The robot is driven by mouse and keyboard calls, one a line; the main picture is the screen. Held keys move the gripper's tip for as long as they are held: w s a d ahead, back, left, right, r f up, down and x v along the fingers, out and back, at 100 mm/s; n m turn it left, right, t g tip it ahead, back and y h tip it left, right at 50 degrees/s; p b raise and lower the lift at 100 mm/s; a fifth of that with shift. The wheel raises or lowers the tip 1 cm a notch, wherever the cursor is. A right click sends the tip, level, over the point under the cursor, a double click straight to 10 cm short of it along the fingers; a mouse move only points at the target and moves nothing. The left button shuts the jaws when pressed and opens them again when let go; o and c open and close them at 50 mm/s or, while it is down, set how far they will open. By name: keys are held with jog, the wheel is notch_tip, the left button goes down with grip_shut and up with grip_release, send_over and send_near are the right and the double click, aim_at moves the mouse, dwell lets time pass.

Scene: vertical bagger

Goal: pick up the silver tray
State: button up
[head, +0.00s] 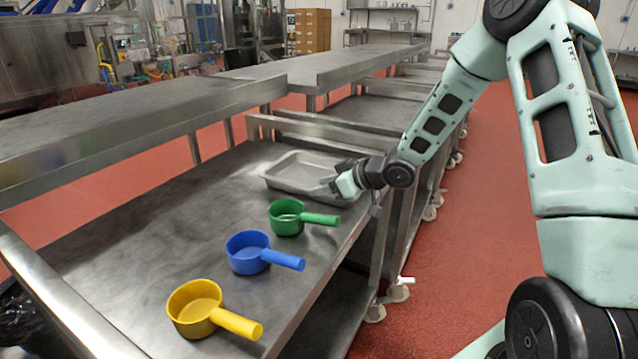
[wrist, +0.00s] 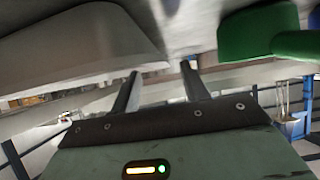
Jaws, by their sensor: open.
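The silver tray (head: 283,183) is a shallow rectangular metal tray. It lies on the metal table at the far end of the row of scoops. My gripper (head: 333,184) is at the tray's near right side, close to its rim. In the wrist view the tray (wrist: 75,45) fills the upper left. My gripper (wrist: 158,77) shows there with its two fingers apart and nothing between them. I cannot tell whether a finger touches the rim.
A green scoop (head: 287,222), a blue scoop (head: 246,258) and a yellow scoop (head: 194,318) stand in a row on the metal table (head: 130,240), handles to the right. The green scoop (wrist: 258,32) is close by in the wrist view. A raised metal shelf (head: 130,115) runs along the left.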

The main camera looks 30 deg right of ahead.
aim_at(307, 188)
jog(key=shift+a+r+b+x, duration=0.15)
jog(key=shift+b+x, duration=0.15)
jog(key=shift+x, duration=1.05)
jog(key=shift+a+r+b+x, duration=0.1)
jog(key=shift+b+x, duration=0.15)
jog(key=shift+x, duration=1.1)
grip_shut()
